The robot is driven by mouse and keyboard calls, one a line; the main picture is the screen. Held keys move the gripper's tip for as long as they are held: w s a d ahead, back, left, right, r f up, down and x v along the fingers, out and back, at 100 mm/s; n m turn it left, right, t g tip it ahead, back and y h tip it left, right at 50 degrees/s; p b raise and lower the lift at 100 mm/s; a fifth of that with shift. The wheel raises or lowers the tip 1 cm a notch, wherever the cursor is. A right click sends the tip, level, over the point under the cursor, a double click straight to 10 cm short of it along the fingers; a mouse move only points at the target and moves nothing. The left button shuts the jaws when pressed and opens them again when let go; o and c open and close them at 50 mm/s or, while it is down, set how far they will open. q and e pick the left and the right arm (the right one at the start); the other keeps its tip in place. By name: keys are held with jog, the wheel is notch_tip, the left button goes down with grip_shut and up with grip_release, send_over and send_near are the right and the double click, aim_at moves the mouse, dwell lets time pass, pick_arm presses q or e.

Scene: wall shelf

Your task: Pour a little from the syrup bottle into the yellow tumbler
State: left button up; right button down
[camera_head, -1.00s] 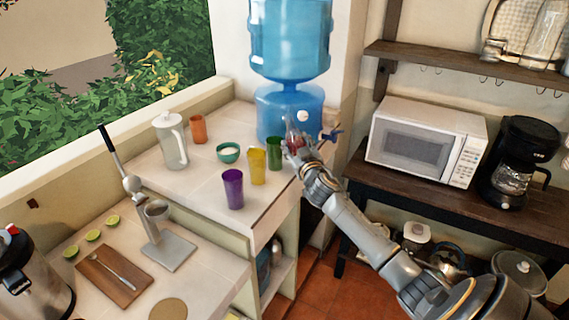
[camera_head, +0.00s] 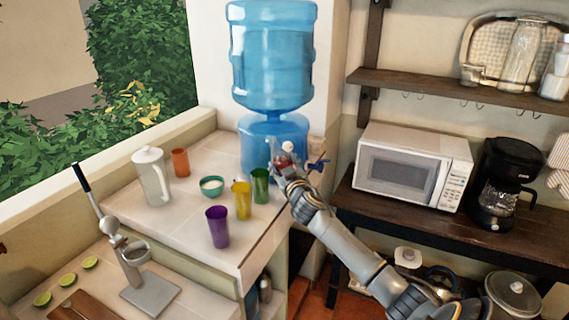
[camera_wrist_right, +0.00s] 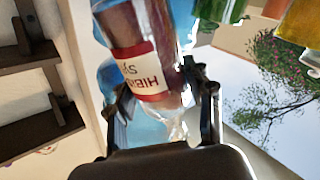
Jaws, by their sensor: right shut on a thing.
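My right gripper (camera_head: 284,172) is shut on the syrup bottle (camera_head: 285,157), just right of the green tumbler and in front of the water dispenser. In the right wrist view the bottle (camera_wrist_right: 128,22) is between the fingers of my gripper (camera_wrist_right: 165,95). It is clear, with dark red syrup and a white and red label. The yellow tumbler (camera_head: 241,201) stands upright on the tiled counter, left of the bottle and apart from it. It also shows at the upper right of the wrist view (camera_wrist_right: 301,25). My left gripper is not in view.
The green tumbler (camera_head: 260,186) stands between the yellow tumbler and my gripper. A purple tumbler (camera_head: 217,227), teal bowl (camera_head: 211,188), orange tumbler (camera_head: 181,162) and white pitcher (camera_head: 152,176) share the counter (camera_head: 180,215). The blue dispenser (camera_head: 256,142) is behind, with its tap beside my gripper.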

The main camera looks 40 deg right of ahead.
aim_at(280, 174)
jog(key=f+n, duration=0.1)
jog(key=f+n+b, duration=0.1)
jog(key=a+f+n, duration=0.1)
jog(key=n, duration=0.1)
jog(key=shift+w+f+b, duration=0.15)
jog(key=shift+w+b, duration=0.1)
jog(key=shift+b, duration=0.1)
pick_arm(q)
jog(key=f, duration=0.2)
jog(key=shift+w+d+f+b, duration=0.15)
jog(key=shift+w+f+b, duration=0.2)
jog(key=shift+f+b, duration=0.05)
pick_arm(e)
jog(key=n, duration=0.1)
jog(key=f+n, duration=0.1)
jog(key=n, duration=0.1)
jog(key=a+f+n, duration=0.1)
jog(key=shift+w+a+f+n, duration=0.1)
jog(key=shift+w+f+n, duration=0.1)
jog(key=shift+w+n, duration=0.1)
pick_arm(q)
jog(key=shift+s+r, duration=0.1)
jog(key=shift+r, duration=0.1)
pick_arm(e)
jog(key=shift+r, duration=0.2)
